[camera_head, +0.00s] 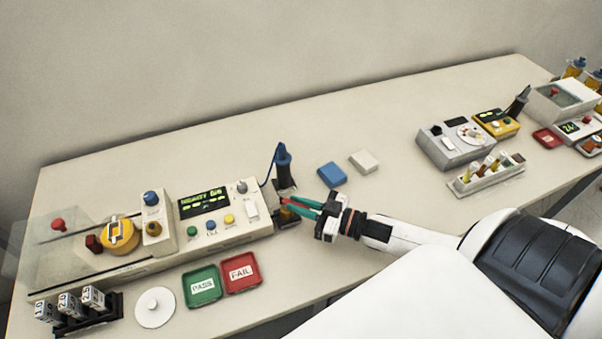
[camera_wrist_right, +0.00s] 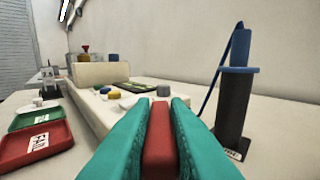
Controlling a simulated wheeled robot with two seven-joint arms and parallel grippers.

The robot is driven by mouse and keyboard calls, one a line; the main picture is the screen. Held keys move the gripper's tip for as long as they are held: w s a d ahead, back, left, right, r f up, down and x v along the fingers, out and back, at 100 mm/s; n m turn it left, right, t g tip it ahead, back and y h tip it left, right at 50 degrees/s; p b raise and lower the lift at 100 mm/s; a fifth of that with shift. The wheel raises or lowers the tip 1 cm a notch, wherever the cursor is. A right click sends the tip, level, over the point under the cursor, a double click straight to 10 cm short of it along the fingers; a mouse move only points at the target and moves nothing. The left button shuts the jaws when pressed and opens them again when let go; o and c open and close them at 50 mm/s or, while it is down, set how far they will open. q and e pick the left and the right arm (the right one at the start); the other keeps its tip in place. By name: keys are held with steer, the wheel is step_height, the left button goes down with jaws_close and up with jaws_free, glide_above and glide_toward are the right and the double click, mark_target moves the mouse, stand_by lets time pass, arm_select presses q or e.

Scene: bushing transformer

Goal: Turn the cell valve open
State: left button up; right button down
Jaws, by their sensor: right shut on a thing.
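My right gripper (camera_head: 301,208) has green fingers and is at the right end of the cream control console (camera_head: 225,228), beside a dark holder with a blue-topped probe (camera_head: 284,165). Its fingers are closed on a red bar-like piece (camera_wrist_right: 159,135), which fills the gap between them in the right wrist view. The piece's far end is hidden, so I cannot tell what it joins or whether it is the cell valve's handle. The probe (camera_wrist_right: 236,90) stands upright just right of the fingers. My left gripper is not in view.
Green PASS (camera_head: 202,287) and red FAIL (camera_head: 241,273) trays lie in front of the console. A yellow-ringed fitting (camera_head: 120,236) is at left. Blue (camera_head: 332,174) and white (camera_head: 364,161) blocks lie behind my gripper. A grey meter (camera_head: 455,145) stands to the right. Bare table lies between.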

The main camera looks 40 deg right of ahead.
steer(key=m+h+p, duration=0.1)
steer(key=m+t+h, duration=0.1)
steer(key=h, duration=0.1)
steer(key=shift+s+a+r+t+p, duration=0.2)
steer(key=shift+a+t+p, duration=0.1)
steer(key=shift+a+p, duration=0.05)
steer(key=m+h, duration=0.1)
steer(key=t+h+p, duration=0.1)
steer(key=shift+a+m+h, duration=0.3)
steer(key=shift+m+h, duration=0.1)
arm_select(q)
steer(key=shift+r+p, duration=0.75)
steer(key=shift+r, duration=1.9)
arm_select(e)
steer(key=shift+a+f+m+h, duration=0.1)
steer(key=shift+a+m+h, duration=0.1)
steer(key=shift+m+h, duration=0.6)
steer(key=shift+a+f+m+h, duration=0.15)
steer(key=shift+m+h, duration=0.25)
steer(key=shift+h, duration=0.65)
steer(key=shift+a+r+m+h, duration=0.1)
steer(key=shift+a+m+h, duration=0.1)
steer(key=shift+m+h, duration=0.6)
steer(key=shift+h, duration=0.45)
steer(key=c, duration=1.4)
jaws_free()
